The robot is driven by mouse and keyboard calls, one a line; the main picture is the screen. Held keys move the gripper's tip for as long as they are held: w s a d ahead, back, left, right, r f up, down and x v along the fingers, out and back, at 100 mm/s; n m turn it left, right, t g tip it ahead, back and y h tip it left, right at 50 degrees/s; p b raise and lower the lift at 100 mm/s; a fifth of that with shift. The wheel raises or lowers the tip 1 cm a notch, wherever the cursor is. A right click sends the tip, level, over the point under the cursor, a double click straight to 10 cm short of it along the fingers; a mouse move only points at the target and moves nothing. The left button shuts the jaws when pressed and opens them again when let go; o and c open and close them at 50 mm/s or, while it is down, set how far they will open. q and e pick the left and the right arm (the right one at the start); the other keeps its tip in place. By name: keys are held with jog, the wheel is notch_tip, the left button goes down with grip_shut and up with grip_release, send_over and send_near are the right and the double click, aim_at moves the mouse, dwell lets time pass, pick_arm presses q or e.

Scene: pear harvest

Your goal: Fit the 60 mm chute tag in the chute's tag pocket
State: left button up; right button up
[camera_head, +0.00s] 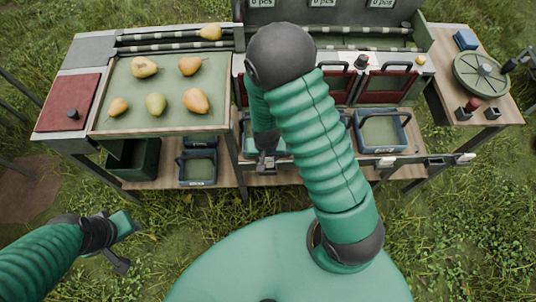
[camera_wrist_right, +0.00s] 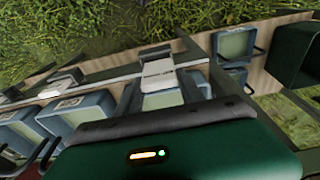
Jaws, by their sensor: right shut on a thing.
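My right gripper (camera_head: 266,162) points down at the front edge of the lower shelf, below the sorting bench. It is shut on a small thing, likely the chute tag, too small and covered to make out. In the right wrist view my gripper's green body fills the bottom. Beyond it a pale labelled piece (camera_wrist_right: 156,65) shows by the shelf edge in front of a bin; I cannot tell whether it is the tag or a pocket. Pale holders (camera_head: 386,162) sit along the shelf front to the right. My left gripper (camera_head: 122,242) is open and empty over the grass.
Several pears (camera_head: 156,104) lie on the bench's green tray (camera_head: 170,122). Blue bins (camera_head: 381,130) and a dark green crate (camera_head: 133,160) stand on the lower shelf. Red chute gates (camera_head: 386,87) are above. A round green lid (camera_head: 482,74) lies at right. Grass in front is clear.

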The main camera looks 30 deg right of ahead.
jog(key=shift+a, duration=0.15)
jog(key=shift+d+f, duration=0.2)
jog(key=shift+d, duration=0.3)
jog(key=shift+d+f, duration=0.15)
jog(key=shift+d, duration=0.3)
pick_arm(q)
jog(key=shift+b+x, duration=0.75)
jog(key=shift+x, duration=0.05)
pick_arm(e)
jog(key=shift+a+f, duration=0.45)
jog(key=shift+f, duration=0.4)
pick_arm(q)
jog(key=shift+s, duration=0.2)
jog(key=shift+d, duration=0.1)
pick_arm(e)
jog(key=shift+f, duration=0.1)
pick_arm(q)
jog(key=shift+f+b, duration=0.6)
pick_arm(e)
jog(key=shift+f, duration=0.8)
jog(key=shift+f, duration=0.1)
